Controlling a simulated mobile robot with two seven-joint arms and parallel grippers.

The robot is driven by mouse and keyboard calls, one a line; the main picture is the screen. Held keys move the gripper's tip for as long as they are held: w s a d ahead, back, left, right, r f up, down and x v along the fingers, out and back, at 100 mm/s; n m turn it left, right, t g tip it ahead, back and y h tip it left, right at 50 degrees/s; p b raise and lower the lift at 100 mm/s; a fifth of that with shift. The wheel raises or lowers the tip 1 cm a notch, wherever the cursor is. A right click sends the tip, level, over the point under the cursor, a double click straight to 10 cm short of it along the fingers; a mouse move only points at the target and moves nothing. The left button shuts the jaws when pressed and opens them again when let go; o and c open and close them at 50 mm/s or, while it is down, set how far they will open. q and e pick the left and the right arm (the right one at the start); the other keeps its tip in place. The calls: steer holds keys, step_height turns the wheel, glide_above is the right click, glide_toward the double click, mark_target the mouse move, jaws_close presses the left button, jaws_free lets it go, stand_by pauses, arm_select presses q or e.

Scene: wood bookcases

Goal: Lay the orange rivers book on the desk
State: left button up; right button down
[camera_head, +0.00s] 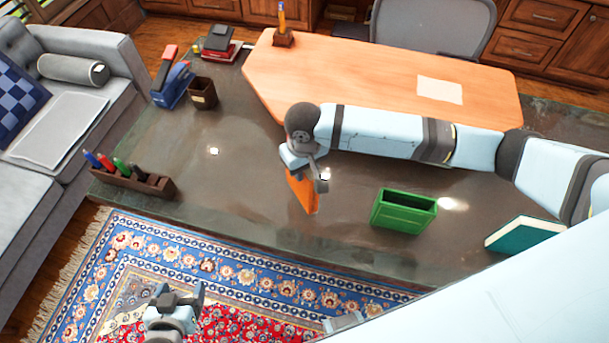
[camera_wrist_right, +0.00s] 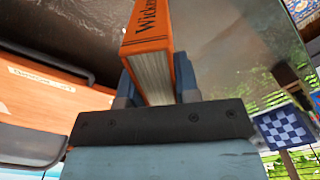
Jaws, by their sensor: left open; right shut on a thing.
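The orange book (camera_head: 302,190) is in my right gripper (camera_head: 311,173), over the middle of the dark desk (camera_head: 235,170) in the head view. In the right wrist view the orange book (camera_wrist_right: 150,35) stands between the two fingers, with its white page edges and part of a title, "Wicke...", showing. My right gripper (camera_wrist_right: 155,85) is shut on it. I cannot tell whether the book's lower edge touches the desk. My left gripper (camera_head: 172,305) is open and empty, low in front of the desk over the rug.
On the desk are a green box (camera_head: 404,211), a teal book (camera_head: 524,233), a pen holder (camera_head: 132,181), a blue stapler (camera_head: 173,84), a brown cup (camera_head: 202,93) and an orange wooden board (camera_head: 370,75). The desk left of the orange book is clear. A grey sofa (camera_head: 110,50) stands left.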

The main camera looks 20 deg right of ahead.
steer(key=shift+f, duration=2)
steer(key=c, duration=0.8)
jaws_free()
steer(key=shift+f, duration=0.1)
steer(key=shift+c, duration=0.2)
step_height(320, 180, up, 12)
steer(key=shift+r, duration=0.15)
